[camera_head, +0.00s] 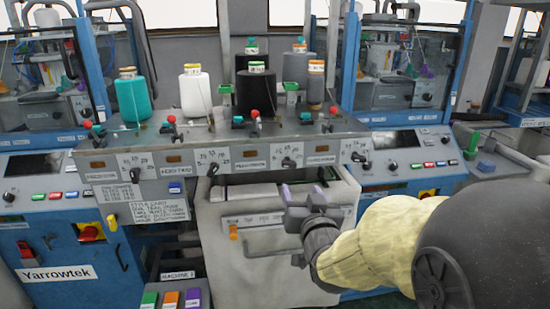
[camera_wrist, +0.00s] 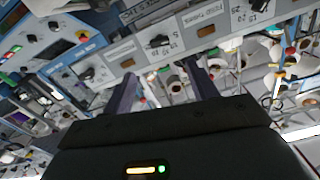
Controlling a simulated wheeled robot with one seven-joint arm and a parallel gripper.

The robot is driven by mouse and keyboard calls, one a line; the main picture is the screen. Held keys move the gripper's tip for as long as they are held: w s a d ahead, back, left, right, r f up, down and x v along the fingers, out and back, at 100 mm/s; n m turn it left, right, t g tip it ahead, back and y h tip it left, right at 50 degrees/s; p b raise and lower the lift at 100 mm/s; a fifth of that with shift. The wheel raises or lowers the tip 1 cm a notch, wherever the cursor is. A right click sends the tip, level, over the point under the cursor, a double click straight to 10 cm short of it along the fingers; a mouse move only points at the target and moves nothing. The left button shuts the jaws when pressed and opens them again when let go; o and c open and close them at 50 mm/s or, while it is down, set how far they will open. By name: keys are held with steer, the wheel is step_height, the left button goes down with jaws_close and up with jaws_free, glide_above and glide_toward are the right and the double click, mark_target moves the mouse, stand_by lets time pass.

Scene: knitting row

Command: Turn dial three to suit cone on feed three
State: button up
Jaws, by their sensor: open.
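Dial three (camera_head: 289,162) is a small black knob on the slanted grey feed panel (camera_head: 225,147), right of the third feed's label. Its exact setting is too small to read. My gripper (camera_head: 303,190) is open and empty, apart from the panel, below and slightly right of dial three. In the wrist view, the two fingers of my gripper (camera_wrist: 163,88) stand apart with nothing between them. A black dial (camera_wrist: 158,42) shows beyond the fingers; I cannot tell which feed it belongs to.
A printed sign (camera_head: 152,208) hangs at left. A pale drawer unit (camera_head: 265,255) stands below the panel. Blue machines (camera_head: 405,165) flank it.

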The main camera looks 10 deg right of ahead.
steer(key=p, duration=0.8)
glide_toward(290, 167)
steer(key=shift+w, duration=0.75)
steer(key=w+p, duration=0.2)
steer(key=w, duration=0.7)
steer(key=shift+r, duration=0.1)
steer(key=c, duration=1)
